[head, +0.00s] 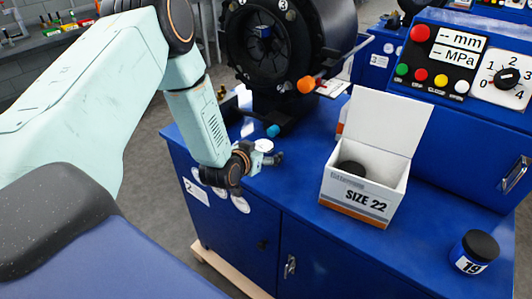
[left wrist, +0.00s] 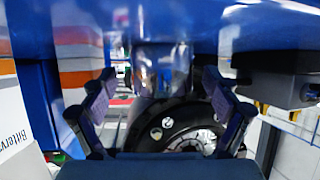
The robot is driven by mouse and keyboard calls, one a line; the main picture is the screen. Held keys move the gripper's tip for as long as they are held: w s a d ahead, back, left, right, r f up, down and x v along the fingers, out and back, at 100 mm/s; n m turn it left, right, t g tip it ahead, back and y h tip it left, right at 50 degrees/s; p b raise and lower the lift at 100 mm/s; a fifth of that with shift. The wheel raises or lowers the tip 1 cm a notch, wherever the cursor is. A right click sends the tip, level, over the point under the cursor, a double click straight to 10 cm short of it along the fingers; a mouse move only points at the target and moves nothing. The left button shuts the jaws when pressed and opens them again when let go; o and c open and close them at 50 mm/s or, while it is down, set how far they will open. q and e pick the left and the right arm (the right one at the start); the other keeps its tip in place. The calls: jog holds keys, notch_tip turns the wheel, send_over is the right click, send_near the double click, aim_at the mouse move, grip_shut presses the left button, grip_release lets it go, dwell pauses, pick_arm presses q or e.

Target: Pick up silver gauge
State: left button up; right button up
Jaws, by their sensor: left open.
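The silver gauge (head: 263,145) seems to be the small pale, round-topped thing on the blue bench, partly hidden by my left gripper (head: 268,160). In the left wrist view, a shiny silver cylinder (left wrist: 162,68) stands on the blue surface, which shows at the top of the picture. My left gripper (left wrist: 158,84) is open there, with one finger on each side of the cylinder and visible gaps to it. I cannot tell how deep the cylinder sits between the fingertips. My right gripper is in neither view.
An open white box marked SIZE 22 (head: 352,201) stands to the right on the blue bench (head: 290,190), with a dark round thing inside. A black-lidded jar marked 19 (head: 474,252) is at the right front. The black crimper (head: 268,45) stands behind; a control panel (head: 450,62) is at the back right.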

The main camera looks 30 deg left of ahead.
pick_arm(q)
jog(key=shift+w+a+f, duration=0.1)
jog(key=shift+w+f, duration=0.15)
jog(key=shift+w, duration=0.15)
jog(key=shift+w+a+f, duration=0.15)
jog(key=shift+w+a, duration=0.05)
jog(key=shift+a, duration=0.1)
jog(key=shift+w+d, duration=0.1)
jog(key=shift+d, duration=0.25)
jog(key=shift+c, duration=1.2)
jog(key=shift+a, duration=0.25)
jog(key=c, duration=0.5)
jog(key=shift+d, duration=0.2)
jog(key=c, duration=0.5)
jog(key=shift+a, duration=0.15)
jog(key=shift+c, duration=0.9)
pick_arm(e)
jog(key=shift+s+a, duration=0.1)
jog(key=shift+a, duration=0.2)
